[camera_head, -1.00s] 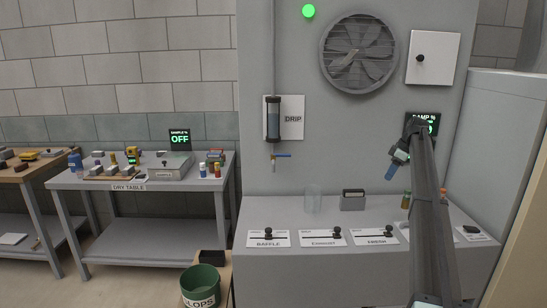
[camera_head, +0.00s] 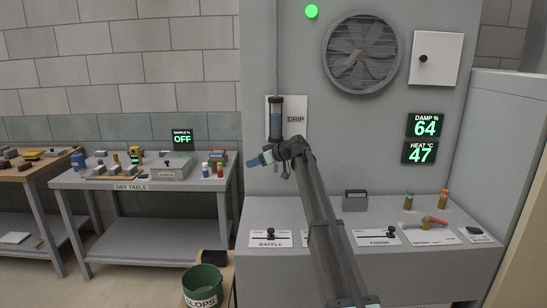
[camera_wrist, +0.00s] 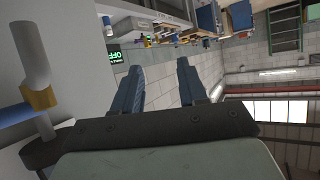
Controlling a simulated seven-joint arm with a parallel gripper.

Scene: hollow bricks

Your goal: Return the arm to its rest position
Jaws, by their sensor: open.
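My arm reaches up from the bottom of the head view across the front of the grey cabinet. My gripper (camera_head: 258,160) is at the height of the drip tap, its blue-grey fingers pointing left toward the dry table side. In the wrist view my gripper (camera_wrist: 160,82) is open, with two fingers apart and nothing between them. The drip tap with its brass collar (camera_wrist: 42,97) and blue lever (camera_wrist: 15,116) shows close at the left of the wrist view. In the head view my gripper hides the tap below the drip cylinder (camera_head: 275,118).
A bench on the cabinet holds a baffle slider (camera_head: 270,234), a dark box (camera_head: 355,200), two small bottles (camera_head: 409,200) and a red-handled valve (camera_head: 433,221). Displays read damp 64 (camera_head: 425,125) and heat 47 (camera_head: 420,152). The dry table (camera_head: 100,184) stands left, the slops bucket (camera_head: 203,285) below.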

